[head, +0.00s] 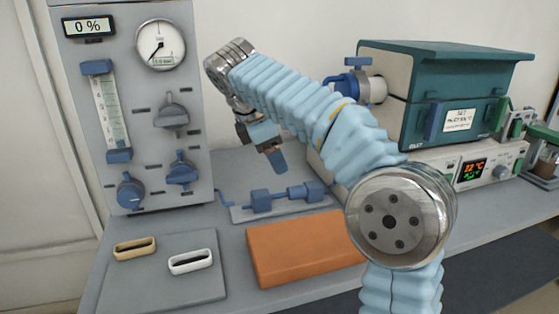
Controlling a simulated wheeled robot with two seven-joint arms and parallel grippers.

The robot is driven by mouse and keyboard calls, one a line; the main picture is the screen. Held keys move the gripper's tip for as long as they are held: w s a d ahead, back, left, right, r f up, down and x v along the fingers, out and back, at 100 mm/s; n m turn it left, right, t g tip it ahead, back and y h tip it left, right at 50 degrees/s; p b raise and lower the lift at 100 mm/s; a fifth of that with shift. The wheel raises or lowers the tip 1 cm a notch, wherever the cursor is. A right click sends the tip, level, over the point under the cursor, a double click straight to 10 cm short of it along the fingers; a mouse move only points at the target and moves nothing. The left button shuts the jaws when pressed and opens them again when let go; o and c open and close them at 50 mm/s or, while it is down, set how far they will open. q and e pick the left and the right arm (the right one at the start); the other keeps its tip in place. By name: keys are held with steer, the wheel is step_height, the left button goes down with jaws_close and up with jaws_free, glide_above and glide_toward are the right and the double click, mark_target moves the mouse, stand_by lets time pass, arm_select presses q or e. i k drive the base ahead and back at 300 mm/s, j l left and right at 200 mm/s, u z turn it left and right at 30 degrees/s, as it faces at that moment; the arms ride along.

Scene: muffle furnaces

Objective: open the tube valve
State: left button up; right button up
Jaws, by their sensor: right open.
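A green and cream furnace (460,80) stands at the back right. A blue valve (357,62) with a small T-shaped handle sits at its left end, by a metal flange (377,90). It is likely the tube valve. My right gripper (270,152) hangs over the bench to the left of the furnace, fingers pointing down, open and apart from the valve. My arm in its light blue sleeve crosses in front of the lower left of the furnace and hides part of it. My left gripper is not in view.
A grey panel (190,20) with a gauge (160,45), a flow meter (108,110) and several blue and grey knobs stands at the left. Blue fittings (262,200) on a plate, an orange block (290,245), and a grey mat (150,285) with two small boats occupy the bench.

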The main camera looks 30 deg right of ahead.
mark_target(181, 174)
steer(key=k, duration=1.5)
